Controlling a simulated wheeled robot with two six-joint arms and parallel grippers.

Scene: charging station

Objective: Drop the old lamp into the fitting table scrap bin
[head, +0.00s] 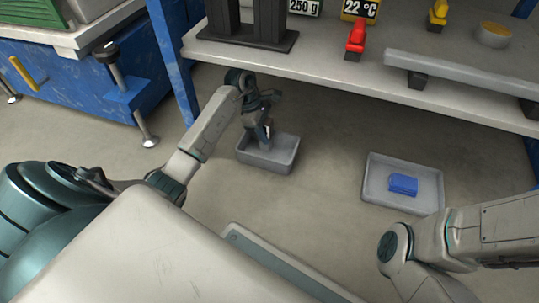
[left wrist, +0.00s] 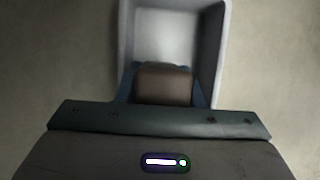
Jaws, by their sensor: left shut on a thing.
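The grey scrap bin (head: 265,164) stands on the floor under the front edge of the table. My left gripper (head: 266,132) points down over its inside, with the fingertips at about rim height. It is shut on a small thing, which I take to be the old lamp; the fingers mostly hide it. In the left wrist view the bin (left wrist: 213,45) opens below the gripper, and its visible floor looks empty. A brown block there hides the near part of the bin. My right arm is in view at the lower right, but its gripper is not.
A second grey tray (head: 376,190) on the floor to the right holds a blue block (head: 403,185). The table (head: 340,72) overhangs the bin, and its blue leg (head: 178,75) stands close to my left arm. Floor between the bin and tray is clear.

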